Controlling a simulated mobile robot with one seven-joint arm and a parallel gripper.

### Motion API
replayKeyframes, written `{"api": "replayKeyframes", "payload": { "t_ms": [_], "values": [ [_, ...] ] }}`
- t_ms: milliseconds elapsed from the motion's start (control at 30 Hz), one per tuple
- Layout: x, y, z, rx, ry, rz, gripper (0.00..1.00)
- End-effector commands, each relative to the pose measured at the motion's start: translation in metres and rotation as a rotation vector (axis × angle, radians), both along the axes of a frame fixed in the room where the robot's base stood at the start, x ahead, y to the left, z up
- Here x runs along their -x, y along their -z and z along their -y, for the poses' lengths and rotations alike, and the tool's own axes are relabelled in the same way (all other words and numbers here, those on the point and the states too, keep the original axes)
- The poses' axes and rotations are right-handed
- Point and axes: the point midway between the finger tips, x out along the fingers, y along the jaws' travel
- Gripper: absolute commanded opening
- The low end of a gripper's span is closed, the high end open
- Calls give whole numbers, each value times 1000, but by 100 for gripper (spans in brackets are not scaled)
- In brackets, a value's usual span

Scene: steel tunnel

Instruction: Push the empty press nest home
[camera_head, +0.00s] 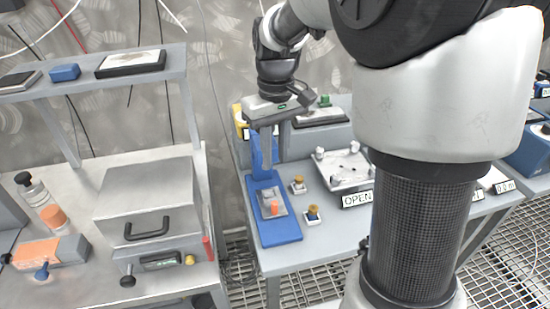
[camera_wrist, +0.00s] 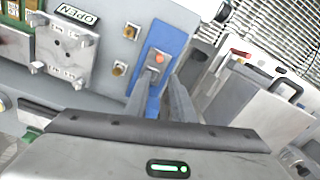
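The press has a blue base (camera_head: 281,233) and a blue upright on the left of the bench; its base also shows in the wrist view (camera_wrist: 175,41). A grey metal nest (camera_head: 267,194) sits on the base, with a small orange piece on it. I cannot tell whether that piece is part of the nest. My gripper (camera_head: 265,170) points down over the rear of the nest, in front of the upright. In the wrist view my gripper (camera_wrist: 160,78) has its two fingers apart, with blue base between them and nothing held. The fingertips partly hide the nest; contact is unclear.
Two small brass-topped fittings (camera_head: 313,213) stand just right of the press. A steel plate fixture (camera_head: 345,169) with an OPEN label (camera_head: 356,199) lies farther right. A yellow block (camera_head: 239,116) is behind the press. A grey lidded box (camera_head: 150,200) stands on the separate left bench, across a gap.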

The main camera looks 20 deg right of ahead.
Motion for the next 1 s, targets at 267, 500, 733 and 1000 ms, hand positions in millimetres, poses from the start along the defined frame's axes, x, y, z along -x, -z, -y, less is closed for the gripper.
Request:
{"api": "replayKeyframes", "payload": {
  "t_ms": [267,500,733,1000],
  "values": [
    [27,8,23,-158,-247,119,23],
    [42,11,42,-199,-456,302,23],
    [42,22,44,-195,-506,343,23],
    [29,71,29,-196,-507,338,23]
  ]
}}
